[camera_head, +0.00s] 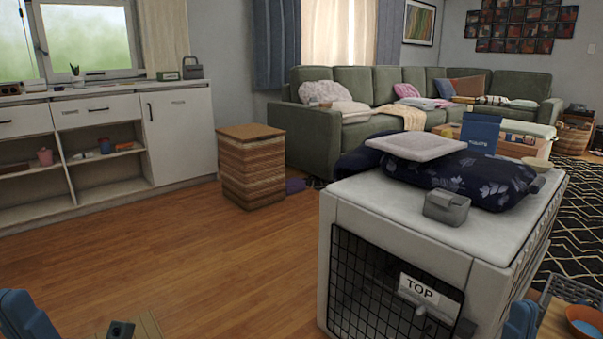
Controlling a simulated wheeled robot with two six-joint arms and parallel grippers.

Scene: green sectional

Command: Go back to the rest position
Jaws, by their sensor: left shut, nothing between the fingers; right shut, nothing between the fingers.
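My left gripper (25,314) shows as a blue shape at the bottom left corner, cut off by the frame edge. It is shut and holds nothing. My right gripper (520,319) shows as a smaller blue shape at the bottom right, low beside the white pet crate (350,205). It is also shut and empty. Most of both arms lies below the picture. I cannot tell how far the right gripper is from the crate.
The crate bears a dark patterned cushion (470,180) and a small grey box (446,207). A bowl (584,320) sits at the right edge. A small dark object (122,329) is at the bottom left.

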